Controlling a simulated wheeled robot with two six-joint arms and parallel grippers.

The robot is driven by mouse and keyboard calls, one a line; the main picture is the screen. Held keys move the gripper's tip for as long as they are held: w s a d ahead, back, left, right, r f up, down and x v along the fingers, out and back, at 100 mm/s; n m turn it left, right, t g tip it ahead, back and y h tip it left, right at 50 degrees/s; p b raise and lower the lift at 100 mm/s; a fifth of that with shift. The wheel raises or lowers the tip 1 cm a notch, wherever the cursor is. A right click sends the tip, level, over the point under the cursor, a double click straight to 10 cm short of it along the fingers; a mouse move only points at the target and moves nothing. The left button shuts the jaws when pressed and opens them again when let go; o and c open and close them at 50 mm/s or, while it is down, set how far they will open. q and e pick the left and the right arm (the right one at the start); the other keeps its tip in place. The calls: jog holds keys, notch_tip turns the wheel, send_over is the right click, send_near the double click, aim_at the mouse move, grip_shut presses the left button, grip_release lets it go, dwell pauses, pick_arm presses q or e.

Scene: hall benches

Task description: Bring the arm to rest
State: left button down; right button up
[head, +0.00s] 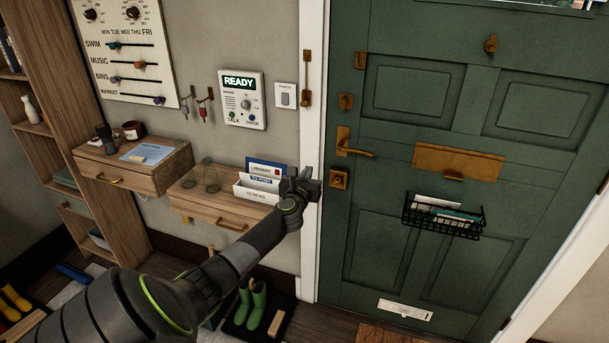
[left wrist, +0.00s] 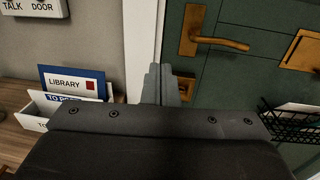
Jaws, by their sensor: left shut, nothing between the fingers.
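My left arm reaches in from the bottom left of the head view. Its gripper (head: 314,184) is shut and empty, raised in front of the white door frame (head: 312,70), just right of the letter rack (head: 256,192). In the left wrist view the closed fingers (left wrist: 160,86) point at the door frame's edge, left of the door's brass lever handle (left wrist: 215,42). I cannot tell from these frames whether the fingers touch the frame. My right gripper is in neither view.
A green door (head: 392,185) with a black wire basket (head: 443,216) fills the right side. Wooden drawers (head: 135,168) hang on the wall at left, below an intercom panel (head: 242,100) reading READY. Green boots (head: 251,306) stand on the floor below.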

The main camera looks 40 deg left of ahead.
pick_arm(q)
jog(key=shift+v, duration=1.05)
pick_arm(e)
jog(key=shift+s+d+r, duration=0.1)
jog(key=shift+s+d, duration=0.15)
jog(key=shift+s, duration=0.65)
pick_arm(q)
jog(key=shift+f, duration=0.15)
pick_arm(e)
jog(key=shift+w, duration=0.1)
